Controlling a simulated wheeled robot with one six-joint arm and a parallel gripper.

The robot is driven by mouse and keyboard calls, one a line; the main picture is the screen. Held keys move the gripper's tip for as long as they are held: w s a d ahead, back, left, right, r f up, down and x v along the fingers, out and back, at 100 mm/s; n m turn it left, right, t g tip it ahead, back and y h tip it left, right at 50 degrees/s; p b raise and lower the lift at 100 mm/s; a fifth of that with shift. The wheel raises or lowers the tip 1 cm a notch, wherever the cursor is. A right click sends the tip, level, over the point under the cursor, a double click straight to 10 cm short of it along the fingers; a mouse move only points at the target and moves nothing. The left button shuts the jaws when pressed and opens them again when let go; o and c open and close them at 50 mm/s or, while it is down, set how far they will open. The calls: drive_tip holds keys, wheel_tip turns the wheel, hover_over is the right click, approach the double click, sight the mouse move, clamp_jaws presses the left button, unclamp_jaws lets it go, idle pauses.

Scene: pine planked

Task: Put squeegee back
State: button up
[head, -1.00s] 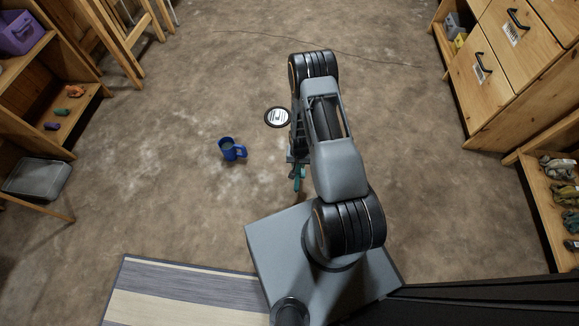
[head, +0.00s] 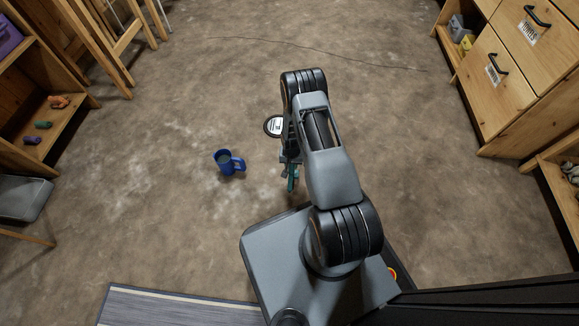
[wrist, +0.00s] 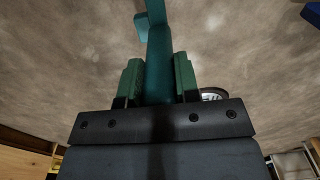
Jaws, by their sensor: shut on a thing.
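The squeegee is a teal tool. In the wrist view its teal handle (wrist: 158,55) stands between the two green finger pads, with a short side piece near the top. My gripper (wrist: 158,78) is shut on it. In the head view, a small teal part of the squeegee (head: 292,183) shows below my gripper (head: 289,168), over the floor. My arm hides most of the gripper there, and the squeegee's far end is cut off in the wrist view.
A blue mug (head: 228,161) stands on the floor left of my arm. A round black-and-white disc (head: 272,125) is partly behind the arm. Wooden shelves (head: 45,125) stand left, a drawer cabinet (head: 510,75) right. A striped rug (head: 170,305) lies at bottom left. Open floor lies ahead.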

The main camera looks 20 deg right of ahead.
drive_tip(key=shift+w+d+f, duration=0.1)
drive_tip(key=shift+w+f, duration=0.05)
drive_tip(key=shift+f, duration=0.25)
drive_tip(key=shift+w+f+b, duration=0.2)
drive_tip(key=shift+f+b, duration=1.2)
drive_tip(key=shift+f, duration=0.15)
drive_tip(key=shift+f, duration=0.15)
drive_tip(key=o, duration=1)
drive_tip(key=shift+c, duration=0.2)
